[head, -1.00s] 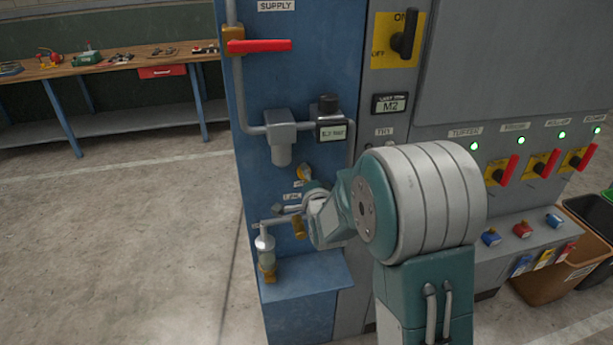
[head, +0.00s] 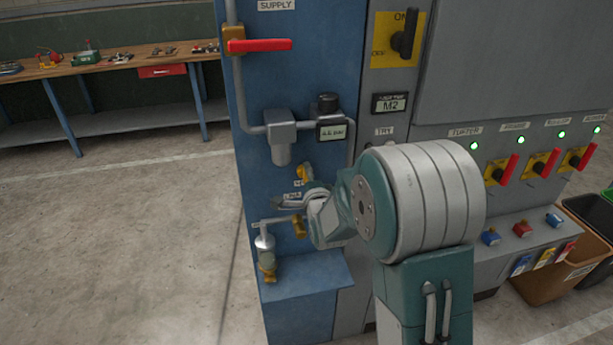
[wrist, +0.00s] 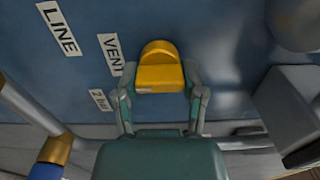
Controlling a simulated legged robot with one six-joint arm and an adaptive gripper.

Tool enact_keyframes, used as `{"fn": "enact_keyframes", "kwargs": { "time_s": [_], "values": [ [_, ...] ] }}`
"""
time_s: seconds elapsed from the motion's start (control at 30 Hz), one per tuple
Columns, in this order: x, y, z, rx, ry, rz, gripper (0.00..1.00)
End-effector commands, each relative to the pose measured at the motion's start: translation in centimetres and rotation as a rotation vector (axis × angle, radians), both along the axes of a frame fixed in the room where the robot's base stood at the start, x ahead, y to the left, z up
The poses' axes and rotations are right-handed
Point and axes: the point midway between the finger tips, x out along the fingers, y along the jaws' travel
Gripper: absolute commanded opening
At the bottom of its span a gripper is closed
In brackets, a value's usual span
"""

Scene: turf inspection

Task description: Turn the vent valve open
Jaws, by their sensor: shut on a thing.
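The vent valve is a yellow knob (wrist: 160,75) with a rounded top on the blue panel (head: 300,60). In the wrist view it sits between the fingers of my gripper (wrist: 160,88), which is shut on it. A VENT label (wrist: 111,53) and a LINE label (wrist: 59,27) are left of the knob. In the head view, the yellow knob (head: 303,172) shows just above my gripper (head: 310,194), partly hidden by it.
A red-handled supply valve (head: 260,45) and a small display (head: 332,132) are above. Grey pipe and a brass fitting (head: 267,268) are below left. A cabinet with red switches (head: 505,170) is right. Floor at left is clear.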

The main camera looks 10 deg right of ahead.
Motion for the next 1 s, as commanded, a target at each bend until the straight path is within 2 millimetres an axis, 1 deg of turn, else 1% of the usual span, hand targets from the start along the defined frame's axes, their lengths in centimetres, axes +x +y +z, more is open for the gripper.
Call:
{"fn": "enact_keyframes", "kwargs": {
  "time_s": [0.03,0.07,0.1,0.47,0.57,0.67,1.0],
  "values": [
    [-0.1,-0.1,-0.5,0.001,0.012,-0.003,0.67],
    [-0.1,-0.1,-0.4,0.0,0.011,-0.003,0.8],
    [-0.1,-0.1,-0.4,0.0,0.011,-0.003,0.88],
    [-0.1,0.0,-0.2,-0.001,0.005,-0.001,0.88],
    [-0.5,0.0,-0.2,-0.001,0.005,-0.001,0.88],
    [-1.8,0.0,-0.1,-0.001,0.005,-0.001,0.88],
    [-8.8,0.0,-0.3,-0.001,0.007,-0.002,0.88]
  ]
}}
